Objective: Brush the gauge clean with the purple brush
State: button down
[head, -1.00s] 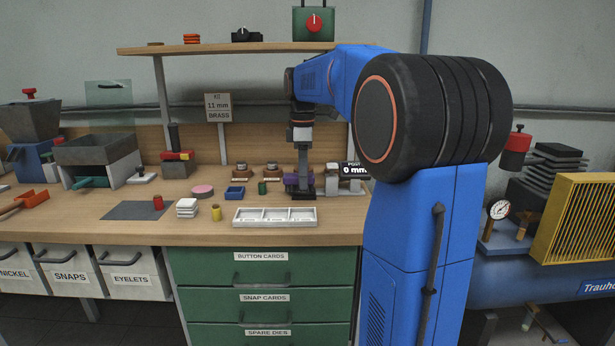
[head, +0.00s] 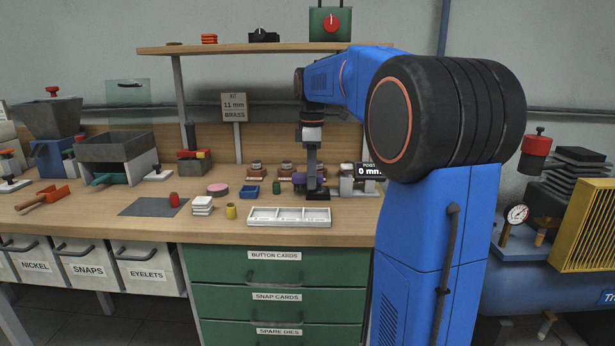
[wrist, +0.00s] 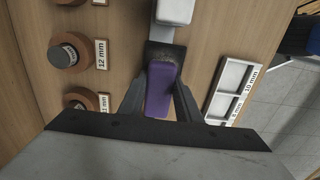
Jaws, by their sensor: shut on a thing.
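My gripper (head: 312,190) is low over the bench, behind the white tray. In the wrist view, its fingers (wrist: 158,100) are shut on the purple brush (wrist: 160,85), a purple block with a dark part beyond it. In the head view, purple (head: 299,179) shows just left of the gripper; the rest is hidden by the fingers. I cannot tell whether the brush touches the bench. The round white-faced gauge (head: 517,214) stands far to the right, on the blue compressor, apart from the gripper. Its face is too small to judge for dirt.
A white divided tray (head: 290,223) lies in front of the gripper. Labelled spools (head: 256,171) stand behind and left. A yellow grille (head: 588,225) and red-topped valve (head: 536,145) flank the gauge. The shelf (head: 265,48) is above.

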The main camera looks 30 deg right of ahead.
aim_at(329, 192)
jog(key=shift+s+d, duration=0.75)
jog(key=shift+d, duration=0.3)
jog(key=shift+s+d, duration=0.7)
jog(key=shift+d, duration=0.35)
jog(key=shift+w+a+r, duration=0.1)
jog(key=shift+w+a, duration=0.35)
jog(key=shift+a, duration=0.25)
jog(key=shift+w+a, duration=0.45)
jog(key=shift+a, duration=0.2)
jog(key=shift+w+a+f, duration=0.1)
jog(key=shift+w+a, duration=0.4)
jog(key=shift+a, duration=0.2)
jog(key=shift+w+a+f, duration=0.1)
jog(key=shift+w+a, duration=0.35)
jog(key=shift+a, duration=0.25)
jog(key=shift+r, duration=0.1)
jog(key=shift+r, duration=2.95)
